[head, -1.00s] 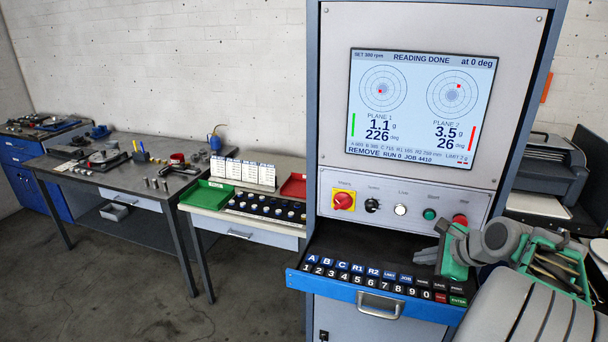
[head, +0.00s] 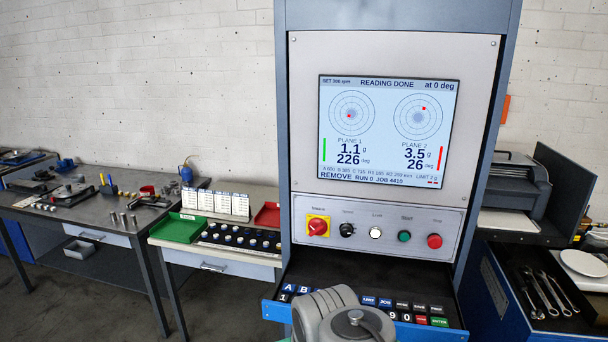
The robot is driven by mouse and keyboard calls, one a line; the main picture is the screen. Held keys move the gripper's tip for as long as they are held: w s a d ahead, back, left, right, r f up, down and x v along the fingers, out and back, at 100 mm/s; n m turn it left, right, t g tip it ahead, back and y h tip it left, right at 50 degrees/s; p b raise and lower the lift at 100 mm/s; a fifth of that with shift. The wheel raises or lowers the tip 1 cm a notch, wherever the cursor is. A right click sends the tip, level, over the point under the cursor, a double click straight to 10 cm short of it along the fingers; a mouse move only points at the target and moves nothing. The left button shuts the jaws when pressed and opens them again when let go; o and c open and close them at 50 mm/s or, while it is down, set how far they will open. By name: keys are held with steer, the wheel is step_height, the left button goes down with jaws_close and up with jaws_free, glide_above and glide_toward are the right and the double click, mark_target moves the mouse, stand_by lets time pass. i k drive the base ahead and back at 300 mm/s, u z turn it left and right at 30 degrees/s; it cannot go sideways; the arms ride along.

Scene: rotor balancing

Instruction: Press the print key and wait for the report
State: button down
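The balancing machine's screen (head: 388,134) reads "READING DONE", at 0 deg, with plane 1 at 1.1 g and 226 deg, and plane 2 at 3.5 g and 26 deg. The keyboard drawer (head: 268,309) is pulled out below the panel. My arm covers its middle and left keys. The upper-row dark keys at the right stay in view, and the last one (head: 437,309) seems to be the print key, though its label is too small to be sure. The green enter key (head: 439,322) is below it. My gripper is not visible; only arm links show in front of the drawer.
The switch panel has a red main switch (head: 317,227), a green start button (head: 404,237) and a red stop button (head: 434,241). A printer (head: 513,183) stands at the right, above a drawer with several wrenches (head: 549,294). Tables with trays and weights are at the left.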

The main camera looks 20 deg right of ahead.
mark_target(434, 310)
steer(key=z, duration=0.4)
steer(key=k, duration=0.75)
steer(key=z, duration=0.75)
steer(key=i, duration=0.45)
